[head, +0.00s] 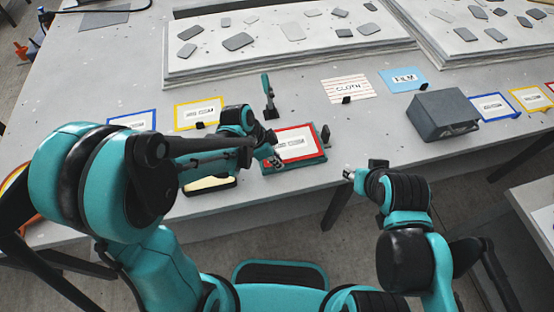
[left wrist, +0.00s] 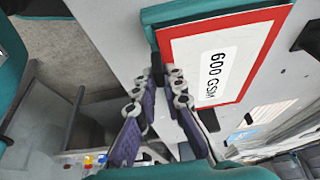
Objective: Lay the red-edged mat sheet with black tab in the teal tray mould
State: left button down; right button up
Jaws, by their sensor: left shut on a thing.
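The red-edged mat sheet (head: 292,143), white with a printed label, lies over the teal tray mould (head: 298,165), whose rim shows along the front. In the left wrist view the sheet (left wrist: 262,40) reads "600 GSM" and covers most of the tray; a teal corner (left wrist: 155,14) shows beyond it. My left gripper (head: 274,161) is at the sheet's left front edge and shut on it.
Behind stand a teal-handled tool (head: 267,92), a cloth sheet (head: 345,87) and a blue film sheet (head: 403,77). A grey box (head: 443,113) stands to the right. Yellow-edged (head: 198,112) and blue-edged (head: 130,121) sheets lie left.

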pick_arm(q)
jog(key=shift+f, duration=0.15)
dwell(0.6)
jog(key=shift+f+b, duration=0.6)
jog(key=shift+b, duration=0.15)
jog(key=c, duration=1.5)
grip_release()
jog(key=shift+c, duration=0.2)
jog(key=v, duration=1.2)
jog(key=shift+s, duration=0.1)
